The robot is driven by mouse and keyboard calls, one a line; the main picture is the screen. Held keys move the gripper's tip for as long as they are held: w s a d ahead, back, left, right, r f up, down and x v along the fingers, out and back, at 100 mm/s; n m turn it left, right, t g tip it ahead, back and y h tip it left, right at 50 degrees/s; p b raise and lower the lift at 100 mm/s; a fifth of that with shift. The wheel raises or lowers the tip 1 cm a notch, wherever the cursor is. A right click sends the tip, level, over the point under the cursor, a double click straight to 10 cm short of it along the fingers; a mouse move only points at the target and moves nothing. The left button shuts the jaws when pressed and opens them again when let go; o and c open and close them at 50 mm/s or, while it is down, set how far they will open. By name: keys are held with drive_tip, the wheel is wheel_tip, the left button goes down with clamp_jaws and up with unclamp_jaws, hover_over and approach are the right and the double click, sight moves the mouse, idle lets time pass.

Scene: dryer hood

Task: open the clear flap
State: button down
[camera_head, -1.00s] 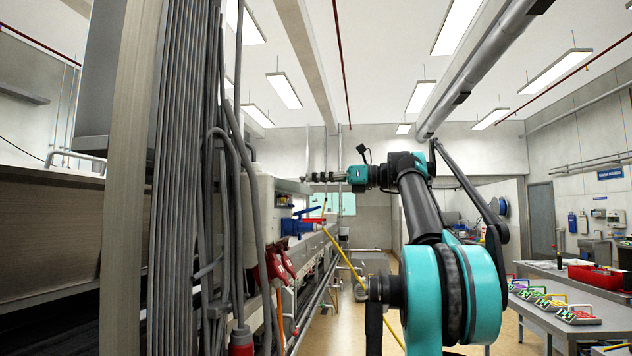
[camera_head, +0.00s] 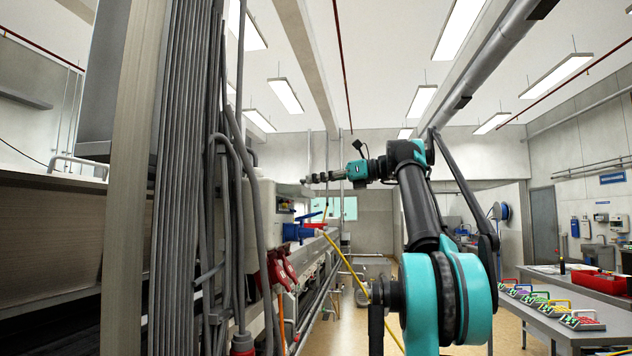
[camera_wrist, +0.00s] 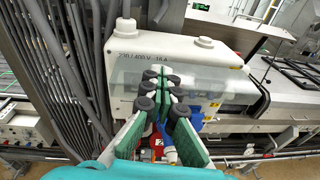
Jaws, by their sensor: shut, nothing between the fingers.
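The clear flap (camera_wrist: 215,82) is a see-through cover on the front of a white socket box (camera_wrist: 128,48) in the wrist view. The flap's exact angle is unclear.
Blue (camera_head: 297,232) and red (camera_head: 278,270) plugs sit low on the box. Grey cables (camera_head: 205,190) hang thickly at its left. A yellow cable (camera_head: 345,262) runs down in front. A table with colourful trays (camera_head: 545,308) stands at the right.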

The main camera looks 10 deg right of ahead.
drive_tip(key=shift+w+a+r, duration=0.1)
drive_tip(key=shift+a+r, duration=0.25)
drive_tip(key=shift+r, duration=0.35)
idle(1.3)
idle(0.3)
